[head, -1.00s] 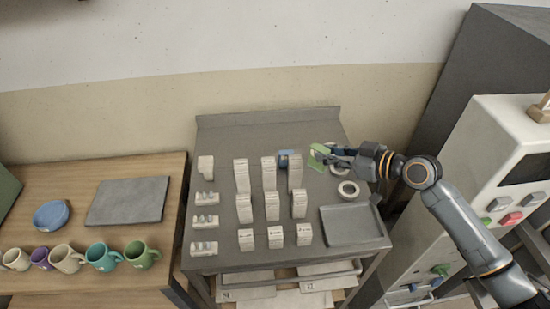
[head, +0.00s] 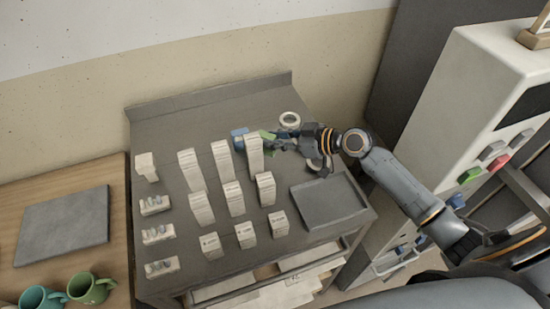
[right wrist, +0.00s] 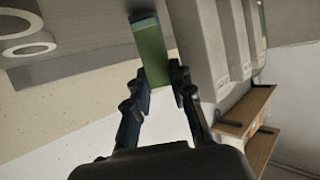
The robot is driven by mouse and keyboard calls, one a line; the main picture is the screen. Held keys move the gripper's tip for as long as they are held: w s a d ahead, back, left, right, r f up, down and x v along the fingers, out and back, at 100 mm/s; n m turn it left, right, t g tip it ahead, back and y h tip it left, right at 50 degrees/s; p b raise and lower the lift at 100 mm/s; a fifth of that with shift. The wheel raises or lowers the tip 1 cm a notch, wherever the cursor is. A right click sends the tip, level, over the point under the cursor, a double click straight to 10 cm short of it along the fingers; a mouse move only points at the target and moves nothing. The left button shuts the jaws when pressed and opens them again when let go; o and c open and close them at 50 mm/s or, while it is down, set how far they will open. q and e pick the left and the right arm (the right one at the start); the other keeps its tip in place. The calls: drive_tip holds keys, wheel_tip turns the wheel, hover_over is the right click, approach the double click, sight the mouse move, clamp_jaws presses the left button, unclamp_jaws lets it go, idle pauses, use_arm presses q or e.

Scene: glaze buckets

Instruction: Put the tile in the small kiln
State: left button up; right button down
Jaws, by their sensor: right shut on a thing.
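A green tile (head: 267,134) shows at the tip of my right gripper (head: 273,141) in the head view, behind the rows of pale blocks. In the right wrist view the tile (right wrist: 152,58) stands out from between the fingers, and my right gripper (right wrist: 163,83) is shut on it. A white cabinet (head: 462,85) with a dark window and coloured buttons stands at the right. I cannot tell whether it is the small kiln. My left gripper is not in view.
A grey metal table (head: 175,125) carries several pale blocks (head: 222,160), a blue item (head: 238,133), a white ring (head: 289,119) and a grey tray (head: 328,222). A wooden table (head: 110,240) with a slab (head: 62,225) and mugs (head: 90,288) is at the left.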

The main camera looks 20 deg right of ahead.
sight(275, 151)
drive_tip(key=shift+s+f, duration=0.15)
drive_tip(key=shift+f, duration=0.35)
wheel_tip(275, 151, down, 3)
drive_tip(key=b, duration=0.2)
drive_tip(key=shift+f+b, duration=0.2)
drive_tip(key=shift+b, duration=0.1)
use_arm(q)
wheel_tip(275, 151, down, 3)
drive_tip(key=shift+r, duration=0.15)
use_arm(e)
drive_tip(key=shift+r, duration=0.1)
